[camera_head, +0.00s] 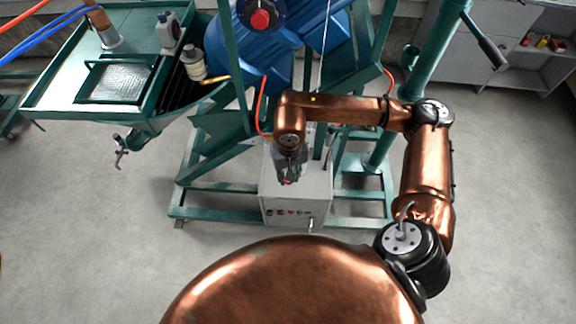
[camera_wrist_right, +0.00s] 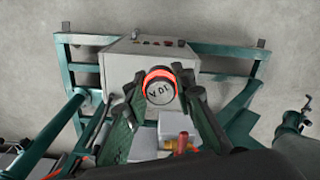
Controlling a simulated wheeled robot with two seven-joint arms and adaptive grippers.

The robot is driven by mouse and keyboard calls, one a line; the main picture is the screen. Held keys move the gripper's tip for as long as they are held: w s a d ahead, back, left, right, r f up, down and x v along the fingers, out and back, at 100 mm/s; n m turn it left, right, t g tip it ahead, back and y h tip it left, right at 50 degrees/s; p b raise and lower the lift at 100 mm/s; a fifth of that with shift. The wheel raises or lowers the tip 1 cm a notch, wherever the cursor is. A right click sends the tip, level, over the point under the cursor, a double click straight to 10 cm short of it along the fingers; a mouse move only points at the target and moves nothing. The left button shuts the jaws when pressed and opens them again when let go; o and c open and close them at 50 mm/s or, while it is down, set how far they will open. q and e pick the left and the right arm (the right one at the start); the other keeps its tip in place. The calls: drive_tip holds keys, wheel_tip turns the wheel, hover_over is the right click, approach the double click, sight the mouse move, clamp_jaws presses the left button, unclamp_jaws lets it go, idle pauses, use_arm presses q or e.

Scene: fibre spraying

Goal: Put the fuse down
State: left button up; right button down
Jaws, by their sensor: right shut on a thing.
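The fuse (camera_wrist_right: 160,87) shows in the right wrist view as a pale round end marked with dark characters, with an orange-red ring around it. My right gripper (camera_wrist_right: 161,95) is shut on it, with a dark finger on each side. In the head view my right gripper (camera_head: 289,174) hangs over the light grey control box (camera_head: 312,193); there the fuse is mostly hidden. In the right wrist view the control box (camera_wrist_right: 117,68) lies behind the fuse. I cannot tell the gap between them. My left gripper is in neither view.
A green frame (camera_head: 205,214) surrounds the box, with a blue machine (camera_head: 232,42) behind it. A green bench (camera_head: 55,100) with bottles stands at upper left. A grey cabinet (camera_head: 487,58) stands at upper right. Bare floor (camera_head: 110,230) is free at left.

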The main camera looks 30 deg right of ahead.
wheel_tip(320, 180, down, 11)
drive_tip(key=s+d+m+b, duration=0.1)
drive_tip(key=d+m, duration=0.1)
drive_tip(key=m, duration=0.5)
drive_tip(key=w+d+f, duration=0.2)
drive_tip(key=w+f, duration=0.1)
drive_tip(key=w, duration=0.1)
drive_tip(key=w+d+f+b, duration=0.1)
drive_tip(key=w+d+f, duration=0.2)
drive_tip(key=f, duration=0.1)
drive_tip(key=w+d+f+b, duration=0.1)
drive_tip(key=w+d+f, duration=0.1)
drive_tip(key=w+f, duration=0.1)
drive_tip(key=shift+w+d+f, duration=0.1)
drive_tip(key=shift+w+f, duration=0.1)
drive_tip(key=shift+w, duration=0.25)
drive_tip(key=shift+w+d+f, duration=0.1)
drive_tip(key=shift+w+f, duration=0.05)
drive_tip(key=shift+w, duration=0.25)
drive_tip(key=shift+f+b, duration=0.35)
drive_tip(key=shift+f, duration=1.2)
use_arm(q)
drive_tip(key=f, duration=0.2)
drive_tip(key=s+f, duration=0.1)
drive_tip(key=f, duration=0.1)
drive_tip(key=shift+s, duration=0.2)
